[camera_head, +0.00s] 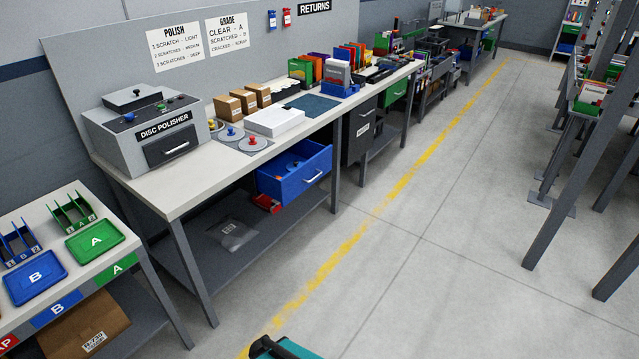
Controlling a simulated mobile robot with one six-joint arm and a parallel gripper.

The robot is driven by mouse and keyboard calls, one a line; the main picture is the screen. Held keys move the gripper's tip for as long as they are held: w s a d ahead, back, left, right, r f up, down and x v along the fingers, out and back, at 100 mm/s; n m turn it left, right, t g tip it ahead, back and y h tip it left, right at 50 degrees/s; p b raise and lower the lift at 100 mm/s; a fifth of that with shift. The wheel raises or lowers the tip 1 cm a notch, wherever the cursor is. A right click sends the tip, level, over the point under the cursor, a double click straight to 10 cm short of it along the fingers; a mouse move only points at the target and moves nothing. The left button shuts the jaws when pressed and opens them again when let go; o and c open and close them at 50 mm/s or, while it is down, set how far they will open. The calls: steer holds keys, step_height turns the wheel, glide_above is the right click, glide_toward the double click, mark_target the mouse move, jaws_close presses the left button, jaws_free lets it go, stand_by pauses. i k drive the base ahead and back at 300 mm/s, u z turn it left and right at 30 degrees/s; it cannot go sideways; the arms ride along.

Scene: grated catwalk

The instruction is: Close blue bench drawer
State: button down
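The blue bench drawer (305,182) stands pulled open under the front edge of the workbench (185,198). It has a pale bar handle (313,176) on its front face. A blue round item (290,166) shows inside it. My gripper is not in view. A teal and dark piece at the bottom edge of the picture may be part of my own body; I cannot tell.
A grey disc polisher (145,130) and small cardboard boxes (243,100) stand on the bench. A red item (266,203) lies on the lower shelf below the drawer. Open floor with a yellow line (330,262) runs along the bench. Grey posts (570,180) stand at right.

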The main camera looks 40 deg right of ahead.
mark_target(317, 158)
steer(key=i, duration=0.85)
steer(key=u, duration=0.05)
